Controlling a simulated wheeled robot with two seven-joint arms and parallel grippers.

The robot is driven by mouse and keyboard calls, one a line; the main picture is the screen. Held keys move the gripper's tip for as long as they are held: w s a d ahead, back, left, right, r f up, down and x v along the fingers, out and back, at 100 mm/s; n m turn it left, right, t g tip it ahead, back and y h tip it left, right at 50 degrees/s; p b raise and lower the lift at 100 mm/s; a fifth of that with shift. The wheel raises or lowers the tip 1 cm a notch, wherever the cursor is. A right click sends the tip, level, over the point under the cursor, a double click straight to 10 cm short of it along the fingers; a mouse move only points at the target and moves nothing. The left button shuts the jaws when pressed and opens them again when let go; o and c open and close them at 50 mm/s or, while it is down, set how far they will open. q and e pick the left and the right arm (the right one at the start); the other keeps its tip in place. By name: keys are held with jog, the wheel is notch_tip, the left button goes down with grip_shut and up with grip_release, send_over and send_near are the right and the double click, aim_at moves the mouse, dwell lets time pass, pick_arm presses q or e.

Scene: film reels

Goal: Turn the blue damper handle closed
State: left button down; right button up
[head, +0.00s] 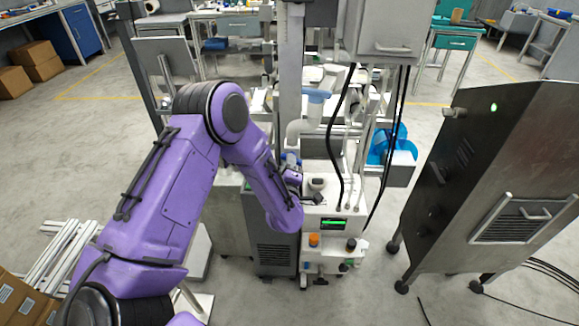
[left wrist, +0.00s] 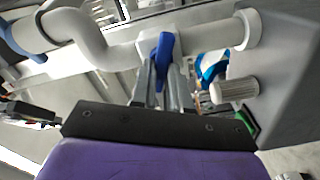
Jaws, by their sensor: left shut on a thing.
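The blue damper handle (left wrist: 165,44) shows in the left wrist view, upright and slightly tilted, on a white pipe (left wrist: 110,54). My left gripper (left wrist: 163,82) is shut on the handle, with its two fingers on either side of it. In the head view my left gripper (head: 291,180) is at the white machine in the middle, partly hidden by my purple arm. My right gripper is in neither view.
The white machine (head: 332,225) has a green display, with black cables hanging on its right. A dark metal cabinet (head: 480,180) on casters stands at the right. A blue reel (head: 390,147) is behind the machine. In the wrist view a ribbed white knob (left wrist: 234,90) is right of the fingers.

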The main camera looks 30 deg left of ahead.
pick_arm(q)
jog(key=n+b, duration=0.1)
jog(key=n, duration=0.3)
jog(key=shift+f+n+b, duration=0.2)
jog(key=shift+n+b, duration=0.2)
dwell(0.4)
jog(key=c, duration=1.1)
grip_release()
jog(key=b+v, duration=0.1)
jog(key=v, duration=0.9)
jog(key=shift+s, duration=0.25)
jog(key=shift+d, duration=0.15)
